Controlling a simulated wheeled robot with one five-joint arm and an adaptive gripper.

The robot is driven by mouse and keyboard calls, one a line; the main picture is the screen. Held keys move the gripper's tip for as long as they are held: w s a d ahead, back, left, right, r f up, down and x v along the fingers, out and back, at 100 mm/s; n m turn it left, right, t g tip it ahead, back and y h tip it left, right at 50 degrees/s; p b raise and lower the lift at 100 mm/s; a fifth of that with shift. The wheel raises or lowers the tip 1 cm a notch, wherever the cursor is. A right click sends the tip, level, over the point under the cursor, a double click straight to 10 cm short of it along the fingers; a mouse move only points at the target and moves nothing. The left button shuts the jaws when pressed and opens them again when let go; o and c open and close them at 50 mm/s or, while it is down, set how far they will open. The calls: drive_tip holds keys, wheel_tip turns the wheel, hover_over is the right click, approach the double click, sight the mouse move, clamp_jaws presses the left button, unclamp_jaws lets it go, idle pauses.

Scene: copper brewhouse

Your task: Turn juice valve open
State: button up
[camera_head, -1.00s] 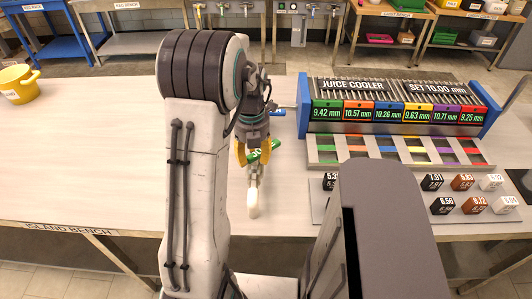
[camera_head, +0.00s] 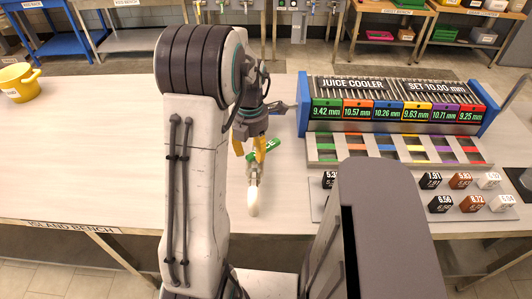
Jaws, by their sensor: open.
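A green valve handle (camera_head: 268,148) with white marking lies across the top of a small grey fitting on the island bench, which I take for the juice valve. A pale cream-tipped spout (camera_head: 253,198) points from it towards the bench's near edge. My gripper (camera_head: 248,150), with two yellow fingers, is open above and to the left of the handle. The right finger overlaps the handle's left part in the picture. I cannot tell if it touches. My arm hides the bench just left of the gripper.
The juice cooler (camera_head: 395,88), with several numbered displays and coloured slots, stands right of the valve. Small dark, brown and white blocks (camera_head: 440,203) sit in front of it. A yellow bucket (camera_head: 17,83) stands far left. The left bench top (camera_head: 85,140) is clear.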

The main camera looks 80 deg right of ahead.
drive_tip(key=shift+f, duration=0.15)
drive_tip(key=shift+f+b, duration=0.35)
drive_tip(key=shift+b, duration=0.1)
drive_tip(key=shift+o, duration=0.2)
drive_tip(key=shift+s+f, duration=0.1)
drive_tip(key=shift+s, duration=0.1)
idle(0.4)
drive_tip(key=shift+a, duration=0.1)
clamp_jaws()
drive_tip(key=shift+s, duration=0.1)
idle(0.3)
